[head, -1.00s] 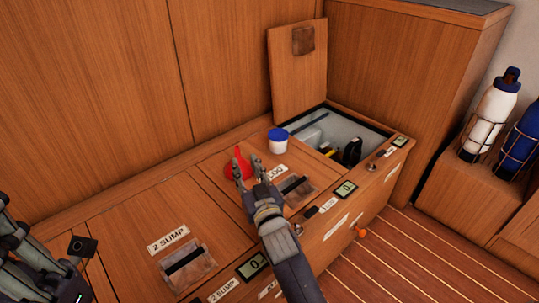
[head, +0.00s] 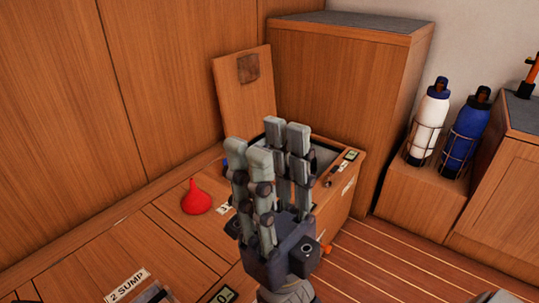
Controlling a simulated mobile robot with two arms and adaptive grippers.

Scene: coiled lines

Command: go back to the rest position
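My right gripper (head: 268,140) is raised in the middle of the head view, its fingers pointing up. Its two fingers stand apart, and nothing shows between them. It is large in the view and hides part of the bench behind it. My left gripper is not in view. A red bulb-shaped thing with a narrow neck (head: 196,200) lies on the wooden bench top to the left of my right gripper, apart from it.
An open compartment is largely hidden behind my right gripper; its lid (head: 245,95) leans upright on the wall. A blue-topped tub is almost hidden. White (head: 428,127) and blue (head: 467,133) bottles stand in wire holders at right. Striped floor (head: 385,265) is clear.

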